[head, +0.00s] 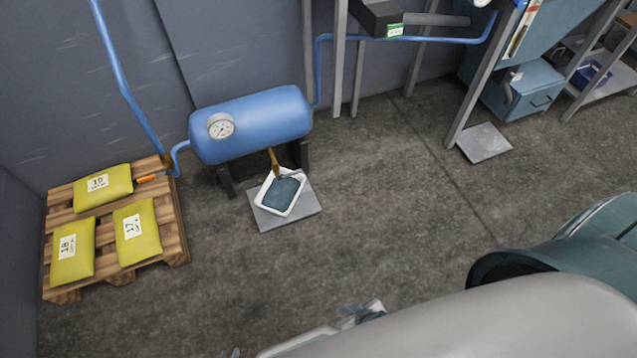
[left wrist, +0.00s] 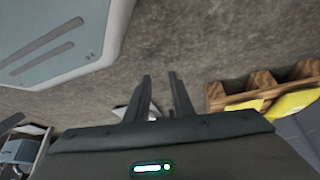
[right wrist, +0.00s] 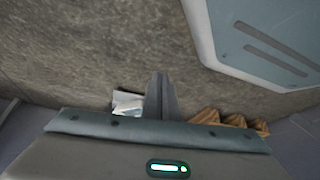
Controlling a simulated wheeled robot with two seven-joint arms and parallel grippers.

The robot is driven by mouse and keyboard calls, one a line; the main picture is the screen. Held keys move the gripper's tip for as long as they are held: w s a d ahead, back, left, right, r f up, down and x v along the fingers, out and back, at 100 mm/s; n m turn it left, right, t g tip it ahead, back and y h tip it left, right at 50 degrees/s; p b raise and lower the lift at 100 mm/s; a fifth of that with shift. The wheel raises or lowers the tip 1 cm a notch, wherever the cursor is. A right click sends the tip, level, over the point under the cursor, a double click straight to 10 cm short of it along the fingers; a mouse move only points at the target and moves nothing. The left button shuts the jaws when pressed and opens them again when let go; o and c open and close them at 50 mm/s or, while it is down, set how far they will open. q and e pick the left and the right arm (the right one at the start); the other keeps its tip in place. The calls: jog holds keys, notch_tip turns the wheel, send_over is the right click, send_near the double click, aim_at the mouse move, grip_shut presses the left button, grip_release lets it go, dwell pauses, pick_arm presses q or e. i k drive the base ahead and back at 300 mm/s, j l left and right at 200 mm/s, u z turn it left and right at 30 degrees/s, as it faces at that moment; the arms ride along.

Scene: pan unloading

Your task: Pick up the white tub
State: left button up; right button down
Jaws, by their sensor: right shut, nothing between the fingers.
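The white tub (head: 299,200) holds something dark blue-grey and sits on a grey floor plate (head: 266,221) below the blue tank. In the right wrist view the tub (right wrist: 127,108) shows small, left of the fingers. In the left wrist view, a pale piece, perhaps the tub or plate, shows partly between the fingers. My left gripper (left wrist: 159,98) is open and empty. My right gripper (right wrist: 160,96) is shut and empty. Both are well away from the tub.
A wooden pallet (head: 182,246) with yellow sacks (head: 138,232) stands at the left. The blue tank (head: 250,122) on dark legs stands over the back of the plate. Another grey plate (head: 485,142) lies at right. The floor in front of the tub is clear.

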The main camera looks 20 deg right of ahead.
aim_at(277, 198)
jog(key=z, duration=0.35)
jog(key=i+l+u, duration=0.1)
jog(key=i+l, duration=0.2)
jog(key=i+l+u, duration=0.1)
jog(key=i+l, duration=0.25)
jog(key=l, duration=0.15)
jog(key=i+l+u, duration=0.1)
jog(key=i+l, duration=0.2)
jog(key=i+l+u, duration=0.1)
jog(key=i+l, duration=0.15)
jog(key=l, duration=0.3)
